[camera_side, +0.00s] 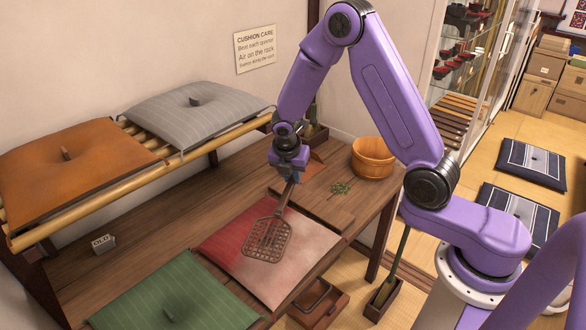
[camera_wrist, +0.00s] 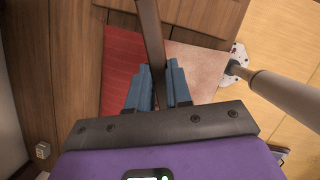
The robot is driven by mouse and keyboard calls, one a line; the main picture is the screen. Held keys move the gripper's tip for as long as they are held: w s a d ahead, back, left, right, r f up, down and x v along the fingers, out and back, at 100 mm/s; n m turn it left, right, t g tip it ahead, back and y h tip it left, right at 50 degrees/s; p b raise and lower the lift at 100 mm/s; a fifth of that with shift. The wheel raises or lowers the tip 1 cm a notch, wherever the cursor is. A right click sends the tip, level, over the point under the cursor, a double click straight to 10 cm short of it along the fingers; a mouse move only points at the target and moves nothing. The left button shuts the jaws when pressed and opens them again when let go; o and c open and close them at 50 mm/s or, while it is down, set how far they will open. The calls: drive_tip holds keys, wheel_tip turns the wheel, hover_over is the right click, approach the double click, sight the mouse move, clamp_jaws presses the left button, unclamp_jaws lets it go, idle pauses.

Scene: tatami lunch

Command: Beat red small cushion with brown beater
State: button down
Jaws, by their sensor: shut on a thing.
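The red cushion (camera_side: 249,258) lies flat on the wooden bench, its left part deep red and its right part pale and dusty-looking. It also shows in the wrist view (camera_wrist: 122,68). The brown beater (camera_side: 268,237) has a slotted flat head, which appears over the middle of the cushion in the side view; I cannot tell whether it touches. My gripper (camera_side: 289,176) is shut on the beater's handle, above the back edge of the cushion. In the wrist view the handle (camera_wrist: 150,40) runs up between the blue fingertips (camera_wrist: 158,88); the head is out of that view.
A green cushion (camera_side: 163,296) lies in front of the red one. Orange (camera_side: 75,165) and grey (camera_side: 190,112) cushions rest on a bamboo rack behind. A wooden tub (camera_side: 373,157) and a green sprig (camera_side: 341,188) are at right. A small "OLD" block (camera_side: 103,244) stands left.

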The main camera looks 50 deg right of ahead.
drive_tip(key=shift+t+h, duration=0.3)
drive_tip(key=shift+h, duration=0.4)
drive_tip(key=f, duration=0.4)
drive_tip(key=a+f, duration=0.1)
drive_tip(key=f, duration=0.1)
drive_tip(key=shift+s, duration=0.3)
drive_tip(key=shift+y, duration=0.7)
drive_tip(key=shift+w+d+r, duration=0.15)
drive_tip(key=shift+r, duration=0.95)
drive_tip(key=shift+w+d+r, duration=0.1)
drive_tip(key=shift+d+r, duration=0.1)
drive_tip(key=shift+r, duration=0.95)
drive_tip(key=shift+w+d+r, duration=0.15)
drive_tip(key=shift+r, duration=0.95)
drive_tip(key=shift+r+g+y, duration=0.3)
drive_tip(key=shift+r+g, duration=0.1)
drive_tip(key=shift+r, duration=0.4)
